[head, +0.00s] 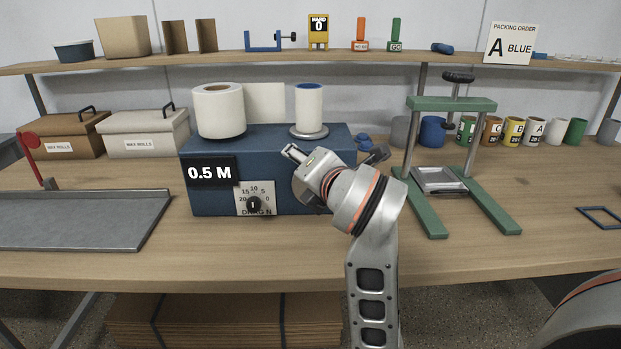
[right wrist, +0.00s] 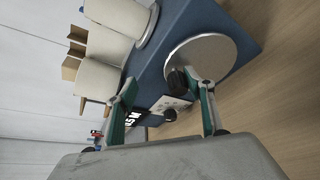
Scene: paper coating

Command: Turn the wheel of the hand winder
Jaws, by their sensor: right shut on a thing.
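The hand winder (head: 225,145) is a blue box on the bench with a 0.5 M sign and a dial on its front. A wide white roll (head: 219,112) and a narrower roll (head: 309,108) stand on top. Its wheel (right wrist: 211,57), a grey disc on the box's side, shows in the right wrist view, with a black knob (right wrist: 178,82). My right gripper (right wrist: 165,88) has its fingers around the knob and is shut on it. In the head view my right arm hides the wheel and most of the gripper. My left gripper is out of view.
A green press frame (head: 450,105) stands right of the winder, with several labelled cups behind it. A grey tray (head: 85,222) with a red-handled lever lies at the left. Wax roll boxes (head: 148,134) stand behind. The front of the bench is clear.

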